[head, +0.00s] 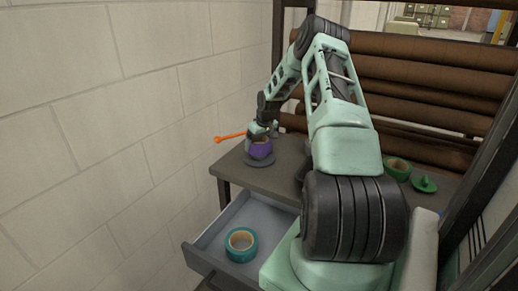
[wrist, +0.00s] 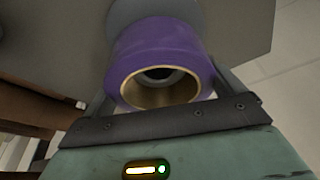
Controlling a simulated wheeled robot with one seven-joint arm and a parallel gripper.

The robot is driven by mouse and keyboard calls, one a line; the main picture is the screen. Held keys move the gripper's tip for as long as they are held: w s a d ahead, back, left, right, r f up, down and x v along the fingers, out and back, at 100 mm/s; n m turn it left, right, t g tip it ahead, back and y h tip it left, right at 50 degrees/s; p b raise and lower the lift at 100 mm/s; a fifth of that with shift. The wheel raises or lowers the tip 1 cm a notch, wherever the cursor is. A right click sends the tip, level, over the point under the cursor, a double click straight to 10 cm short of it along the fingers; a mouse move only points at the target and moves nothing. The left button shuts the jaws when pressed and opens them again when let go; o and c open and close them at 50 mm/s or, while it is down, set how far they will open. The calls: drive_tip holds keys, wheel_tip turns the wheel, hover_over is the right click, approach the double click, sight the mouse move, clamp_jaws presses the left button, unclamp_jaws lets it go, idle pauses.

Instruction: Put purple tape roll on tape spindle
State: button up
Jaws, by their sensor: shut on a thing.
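The purple tape roll (head: 260,150) is upright over a round grey base on the table, which appears to be the tape spindle (head: 249,161). My gripper (head: 261,136) is above the roll and shut on it. In the wrist view the roll (wrist: 165,42) sits between the two fingers of my gripper (wrist: 165,68), its brown core facing the camera. A rounded grey shape shows inside the core, and the spindle's grey base (wrist: 124,10) shows beyond the roll. Whether the roll rests fully on the base is hard to tell.
An orange rod (head: 230,137) sticks out left of my gripper. A teal tape roll (head: 241,244) lies in the open drawer (head: 212,238). A green roll (head: 398,170) and a green knobbed piece (head: 425,184) are at right. A brick wall (head: 100,140) bounds the left.

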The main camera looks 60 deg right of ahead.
drive_tip(key=shift+f+p, duration=0.3)
drive_tip(key=shift+f, duration=1.35)
